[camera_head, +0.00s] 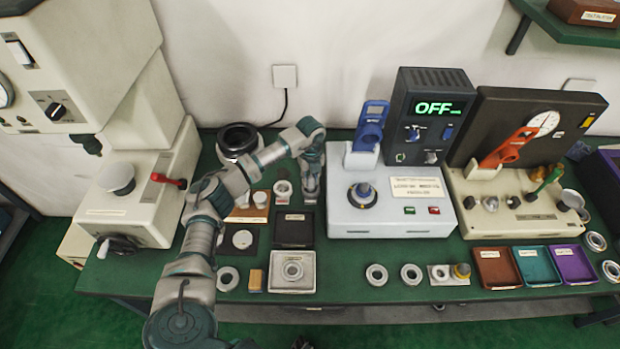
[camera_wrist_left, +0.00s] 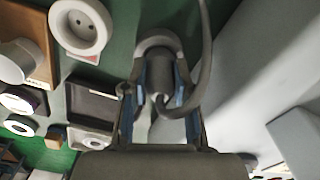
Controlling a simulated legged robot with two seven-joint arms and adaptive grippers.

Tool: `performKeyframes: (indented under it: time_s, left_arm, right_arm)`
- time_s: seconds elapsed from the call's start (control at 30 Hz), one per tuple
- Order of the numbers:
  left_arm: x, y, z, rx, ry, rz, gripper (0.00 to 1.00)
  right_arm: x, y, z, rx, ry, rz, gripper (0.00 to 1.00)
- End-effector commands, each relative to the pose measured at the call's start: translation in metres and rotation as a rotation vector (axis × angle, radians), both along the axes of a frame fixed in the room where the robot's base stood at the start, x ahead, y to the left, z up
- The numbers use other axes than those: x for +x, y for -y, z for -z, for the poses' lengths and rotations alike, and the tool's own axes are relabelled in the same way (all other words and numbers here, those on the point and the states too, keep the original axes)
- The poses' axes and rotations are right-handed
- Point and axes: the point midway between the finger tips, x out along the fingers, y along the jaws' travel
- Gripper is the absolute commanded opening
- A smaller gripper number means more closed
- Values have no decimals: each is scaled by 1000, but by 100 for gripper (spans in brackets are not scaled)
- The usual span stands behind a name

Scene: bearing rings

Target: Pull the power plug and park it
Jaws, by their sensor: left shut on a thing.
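My left gripper (camera_head: 311,192) points down just left of the light grey press unit and is shut on a dark grey plug (camera_wrist_left: 160,52). In the left wrist view the plug sits between the two blue-lined fingers (camera_wrist_left: 163,100), and a grey cable (camera_wrist_left: 206,50) curves from it to the upper edge. A round white socket with two holes (camera_wrist_left: 80,25) stands left of the plug and apart from it; it also shows in the head view (camera_head: 283,187). Whether the plug's lower end touches anything is hidden. My right gripper is not in view.
The grey unit (camera_head: 343,215) has a blue lever (camera_head: 371,123) and a black display box (camera_head: 432,90) reading OFF. Black trays (camera_head: 294,229), loose rings (camera_head: 376,275) and a dark round pot (camera_head: 238,140) stand nearby. A wall outlet (camera_head: 285,76) has a black cable.

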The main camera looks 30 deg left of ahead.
Motion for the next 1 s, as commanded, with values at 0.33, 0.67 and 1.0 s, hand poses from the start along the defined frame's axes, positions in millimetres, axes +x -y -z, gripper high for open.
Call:
performKeyframes:
  time_s: [0.33, 0.67, 1.0]
  left_arm:
    - [0, 0, -1, 2, 1, 0, 0]
    - [-1, -3, 0, 1, 0, -1, 0]
    - [-1, -4, 2, 2, 0, -2, 0]
  right_arm:
    - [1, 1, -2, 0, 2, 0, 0]
    - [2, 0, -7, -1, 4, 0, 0]
    - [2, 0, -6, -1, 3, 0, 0]
